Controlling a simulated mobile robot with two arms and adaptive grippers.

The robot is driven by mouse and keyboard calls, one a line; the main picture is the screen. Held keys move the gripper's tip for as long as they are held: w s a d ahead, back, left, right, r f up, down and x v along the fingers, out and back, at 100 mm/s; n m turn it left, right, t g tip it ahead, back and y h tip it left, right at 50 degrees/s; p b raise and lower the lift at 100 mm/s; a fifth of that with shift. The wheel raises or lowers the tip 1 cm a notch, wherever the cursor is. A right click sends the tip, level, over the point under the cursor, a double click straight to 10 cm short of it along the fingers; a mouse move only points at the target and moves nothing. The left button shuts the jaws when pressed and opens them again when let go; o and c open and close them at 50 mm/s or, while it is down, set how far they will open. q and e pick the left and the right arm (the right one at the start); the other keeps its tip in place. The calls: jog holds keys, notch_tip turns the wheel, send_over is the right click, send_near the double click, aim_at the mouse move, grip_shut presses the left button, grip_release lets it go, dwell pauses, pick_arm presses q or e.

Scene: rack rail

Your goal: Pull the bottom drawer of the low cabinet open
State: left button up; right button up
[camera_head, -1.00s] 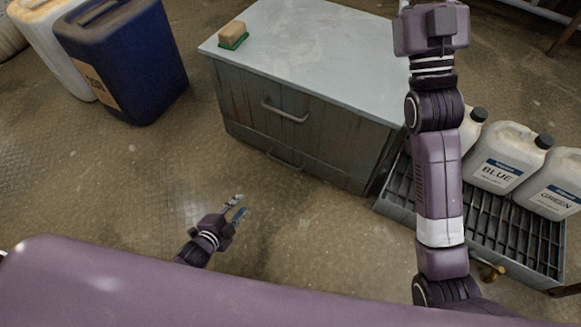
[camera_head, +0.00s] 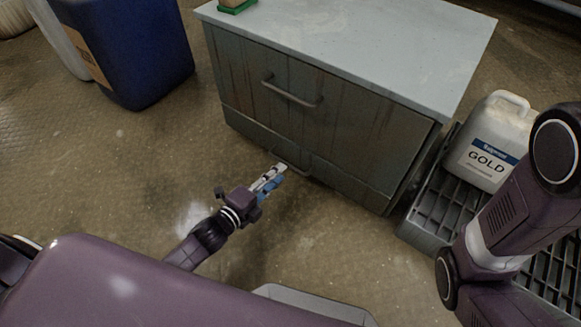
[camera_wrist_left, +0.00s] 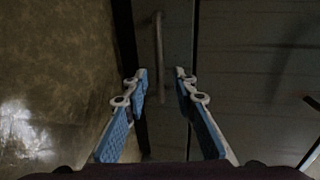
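The low grey cabinet (camera_head: 350,130) stands in the middle of the head view. Its bottom drawer (camera_head: 245,126) looks flush with the front, and its bar handle (camera_head: 293,168) sits low near the floor. My left gripper (camera_head: 275,174) is in front of that handle. In the left wrist view the two blue-padded fingers (camera_wrist_left: 164,98) are apart with nothing held. The handle (camera_wrist_left: 158,45) shows ahead, in line with the gap between them; I cannot tell whether it touches either finger. My right arm is at the right, its gripper outside the view.
The upper drawer has its own handle (camera_head: 291,92) above. A blue canister (camera_head: 130,50) stands at the far left. A grated tray (camera_head: 425,215) with a white GOLD jug (camera_head: 490,145) stands close to the cabinet's right side.

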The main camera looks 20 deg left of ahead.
aim_at(289, 164)
pick_arm(q)
jog(key=b+x, duration=0.3)
jog(key=x, duration=0.3)
jog(key=shift+w, duration=0.1)
jog(key=shift+c, duration=0.4)
grip_shut()
